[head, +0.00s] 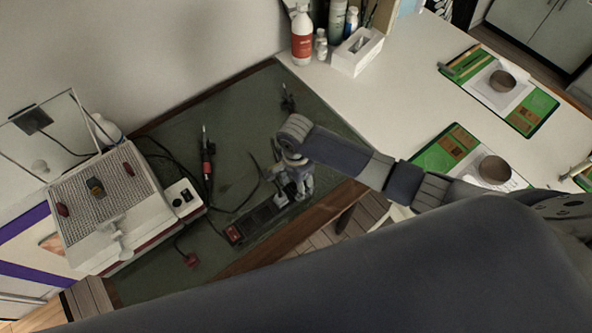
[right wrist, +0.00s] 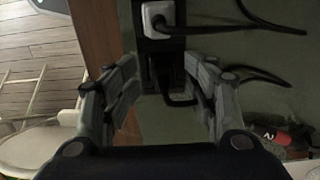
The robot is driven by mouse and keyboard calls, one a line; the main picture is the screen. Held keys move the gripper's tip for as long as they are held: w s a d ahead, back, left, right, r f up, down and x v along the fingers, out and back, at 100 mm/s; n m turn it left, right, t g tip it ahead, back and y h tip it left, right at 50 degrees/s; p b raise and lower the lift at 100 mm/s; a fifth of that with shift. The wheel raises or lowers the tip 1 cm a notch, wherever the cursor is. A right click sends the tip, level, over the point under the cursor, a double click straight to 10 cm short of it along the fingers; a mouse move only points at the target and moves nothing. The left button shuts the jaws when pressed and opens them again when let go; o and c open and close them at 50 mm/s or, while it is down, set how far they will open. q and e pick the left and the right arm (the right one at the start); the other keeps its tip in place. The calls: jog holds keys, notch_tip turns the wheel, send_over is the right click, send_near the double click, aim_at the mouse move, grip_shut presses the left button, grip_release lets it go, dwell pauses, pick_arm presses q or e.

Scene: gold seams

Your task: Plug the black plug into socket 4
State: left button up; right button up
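The black power strip (head: 258,220) lies on the green mat near its wooden front edge, with a red switch at its left end. In the right wrist view the strip (right wrist: 147,50) runs down from the top, and a white plug (right wrist: 158,15) sits in it. A black plug (right wrist: 178,75) with a black cord is at the strip's lower end, between my right gripper's fingers; I cannot tell whether it is seated. My right gripper (head: 295,188) is open over the strip's right end, its fingers (right wrist: 163,80) apart on either side. Socket numbers are not readable. My left gripper is not in view.
A white box with a mesh top (head: 115,205) stands on the left. A red-handled tool (head: 208,165) stands behind the strip. A red plug (head: 192,260) on a cord lies in front of the box. Loose black cables cross the mat (head: 235,150).

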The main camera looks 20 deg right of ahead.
notch_tip(320, 180, up, 9)
jog(key=shift+w+d+f, duration=0.1)
jog(key=shift+f, duration=0.05)
dwell(0.5)
